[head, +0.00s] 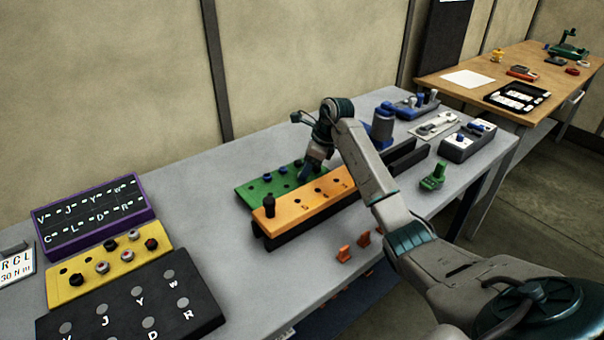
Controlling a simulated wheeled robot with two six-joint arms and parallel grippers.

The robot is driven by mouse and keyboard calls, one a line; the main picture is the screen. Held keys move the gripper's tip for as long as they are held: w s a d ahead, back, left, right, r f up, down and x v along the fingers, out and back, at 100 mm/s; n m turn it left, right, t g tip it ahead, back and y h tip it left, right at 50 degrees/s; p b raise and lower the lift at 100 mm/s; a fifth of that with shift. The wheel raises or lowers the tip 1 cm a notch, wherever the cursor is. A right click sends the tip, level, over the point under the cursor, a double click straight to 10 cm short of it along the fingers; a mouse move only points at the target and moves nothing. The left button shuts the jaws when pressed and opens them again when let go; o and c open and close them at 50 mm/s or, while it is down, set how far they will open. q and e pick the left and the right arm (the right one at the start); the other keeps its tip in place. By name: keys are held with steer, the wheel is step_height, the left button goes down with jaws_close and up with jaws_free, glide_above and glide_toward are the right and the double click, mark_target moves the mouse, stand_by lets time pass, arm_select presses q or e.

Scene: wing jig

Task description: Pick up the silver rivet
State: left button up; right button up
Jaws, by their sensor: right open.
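My right gripper (308,168) reaches in from the right and points down over the green board (250,191), near its right end and close behind the orange plate (310,205). It is open; its fingertips are small and partly hidden by my wrist. The green board has dark holes and small dark blue pegs (268,178). The orange plate has a row of holes and a black upright peg (269,205) at its left end. I cannot pick out a silver rivet for sure; it may be hidden at my gripper. My left gripper is not in view.
A yellow board (70,295) with several knobs, a purple-framed letter panel (92,213) and a black letter panel (130,303) stand at the left. Orange clips (344,254) and a green clamp (433,178) stand in front. The grey table (215,225) is clear between the boards.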

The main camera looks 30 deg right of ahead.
steer(key=shift+x, duration=0.75)
steer(key=c, duration=1)
steer(key=shift+c, duration=0.2)
step_height(320, 180, up, 10)
steer(key=b, duration=0.2)
